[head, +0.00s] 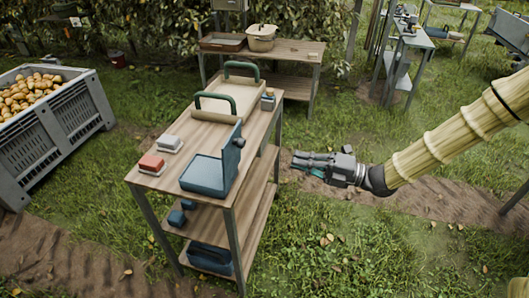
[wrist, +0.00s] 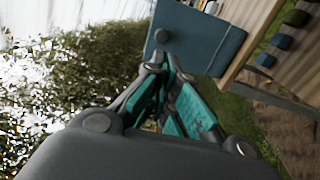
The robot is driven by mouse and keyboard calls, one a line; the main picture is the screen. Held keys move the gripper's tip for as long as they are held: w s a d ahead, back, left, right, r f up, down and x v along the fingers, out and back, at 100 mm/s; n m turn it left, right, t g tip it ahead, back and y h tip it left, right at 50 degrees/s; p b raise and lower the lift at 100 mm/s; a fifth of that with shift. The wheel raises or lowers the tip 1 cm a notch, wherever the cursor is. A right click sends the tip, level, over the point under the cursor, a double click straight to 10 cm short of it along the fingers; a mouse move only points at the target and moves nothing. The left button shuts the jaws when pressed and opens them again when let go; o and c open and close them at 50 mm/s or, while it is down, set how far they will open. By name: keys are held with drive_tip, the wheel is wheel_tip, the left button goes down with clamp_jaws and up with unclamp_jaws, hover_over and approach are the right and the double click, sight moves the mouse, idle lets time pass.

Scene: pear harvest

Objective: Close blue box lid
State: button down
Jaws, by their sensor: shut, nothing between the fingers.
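The blue box (head: 205,175) sits on the near end of the wooden cart top, in the head view. Its lid (head: 231,158) stands open and upright along the box's right side, with a dark round catch on its upper edge. My gripper (head: 297,160) is to the right of the cart, apart from the lid, with its fingers pointing left at it. The fingers are together and empty. In the wrist view, the lid (wrist: 205,42) fills the upper middle, beyond my gripper's teal-padded fingers (wrist: 162,70). The box's inside is hidden there.
The cart (head: 160,183) also carries a red-and-white block (head: 152,164), a white block (head: 169,143) and green-handled boards or trays at its far end. Dark blue items lie on its lower shelves. A grey crate of pears (head: 48,140) stands left.

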sight(243, 146)
drive_tip(key=p+x, duration=0.5)
drive_tip(key=x, duration=0.8)
drive_tip(key=shift+w+a+r+p, duration=0.1)
drive_tip(key=shift+w+a+p, duration=0.05)
drive_tip(key=shift+a+p, duration=0.25)
drive_tip(key=shift+a+r, duration=0.1)
